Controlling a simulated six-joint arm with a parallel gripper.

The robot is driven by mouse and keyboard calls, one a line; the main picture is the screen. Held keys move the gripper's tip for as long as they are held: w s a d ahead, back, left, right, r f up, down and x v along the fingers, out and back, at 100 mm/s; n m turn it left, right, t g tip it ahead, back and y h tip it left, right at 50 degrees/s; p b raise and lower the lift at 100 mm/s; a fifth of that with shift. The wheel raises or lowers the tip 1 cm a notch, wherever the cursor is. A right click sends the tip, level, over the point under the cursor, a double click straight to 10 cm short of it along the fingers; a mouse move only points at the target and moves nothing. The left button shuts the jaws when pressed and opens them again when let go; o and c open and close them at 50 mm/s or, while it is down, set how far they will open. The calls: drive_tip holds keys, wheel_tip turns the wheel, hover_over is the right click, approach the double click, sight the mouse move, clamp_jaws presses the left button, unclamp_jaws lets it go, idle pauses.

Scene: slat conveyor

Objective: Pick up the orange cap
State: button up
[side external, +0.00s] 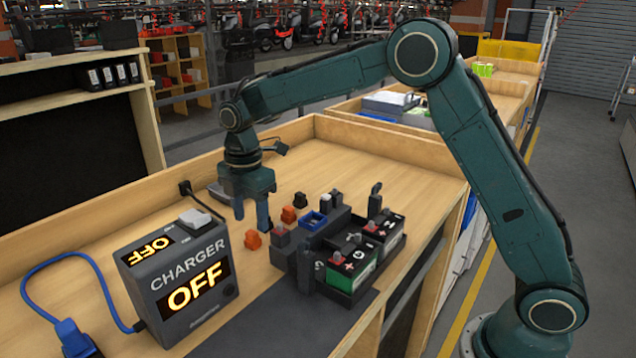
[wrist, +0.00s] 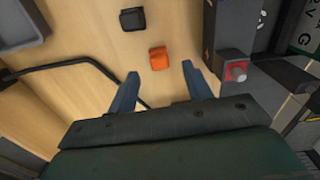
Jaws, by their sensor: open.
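An orange cap (side external: 289,214) lies on the wooden bench beside a black cap (side external: 300,200). In the wrist view, the orange cap (wrist: 157,58) sits just beyond the fingertips, roughly centred between them, with the black cap (wrist: 132,19) farther up. A second orange piece (side external: 252,239) lies nearer the charger in the side view; I cannot make it out in the wrist view. My gripper (side external: 251,217) points down, open and empty, left of the orange cap. Its blue fingers (wrist: 160,73) show apart in the wrist view, with nothing between them.
A dark battery tray (side external: 348,297) with batteries stands to the right. A grey block with a red top (side external: 281,234) stands close to the cap; its red top (wrist: 235,72) shows at right. The charger (side external: 180,275), reading OFF, stands front left. A black cable (wrist: 60,66) crosses the bench.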

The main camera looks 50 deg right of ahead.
sight(252, 232)
drive_tip(key=shift+f, duration=2.55)
drive_tip(key=shift+c, duration=0.4)
drive_tip(key=c, duration=1)
